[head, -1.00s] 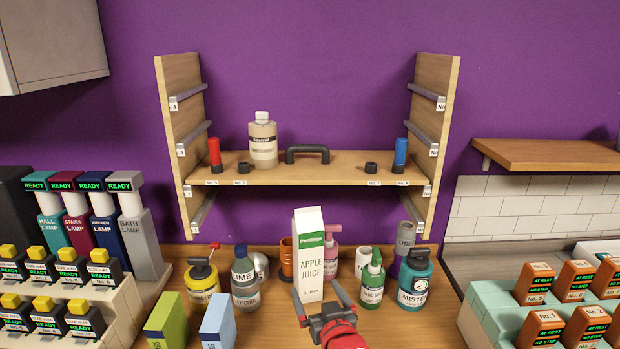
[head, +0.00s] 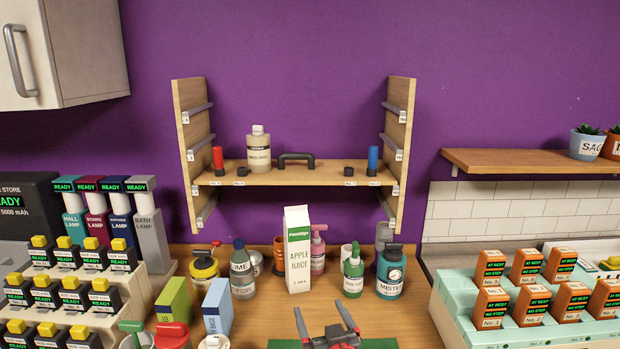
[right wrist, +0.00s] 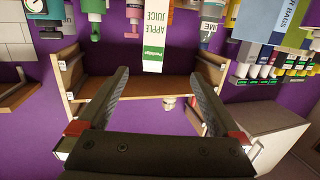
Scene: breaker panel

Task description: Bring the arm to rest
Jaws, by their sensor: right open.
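My right gripper (head: 320,307) is low in the middle of the head view, in front of the worktop. Its two dark fingers are spread apart, with nothing between them. The white and green apple juice carton (head: 299,252) stands upright on the worktop beyond the fingertips, apart from them. In the right wrist view the open fingers (right wrist: 164,75) frame the wooden shelf, and the carton (right wrist: 154,30) shows upside down above them, not held. My left gripper is not in view.
Behind is a wooden shelf unit (head: 300,174). Orange blocks fill a pale green rack (head: 462,300) at right. Black and yellow units stand at left.

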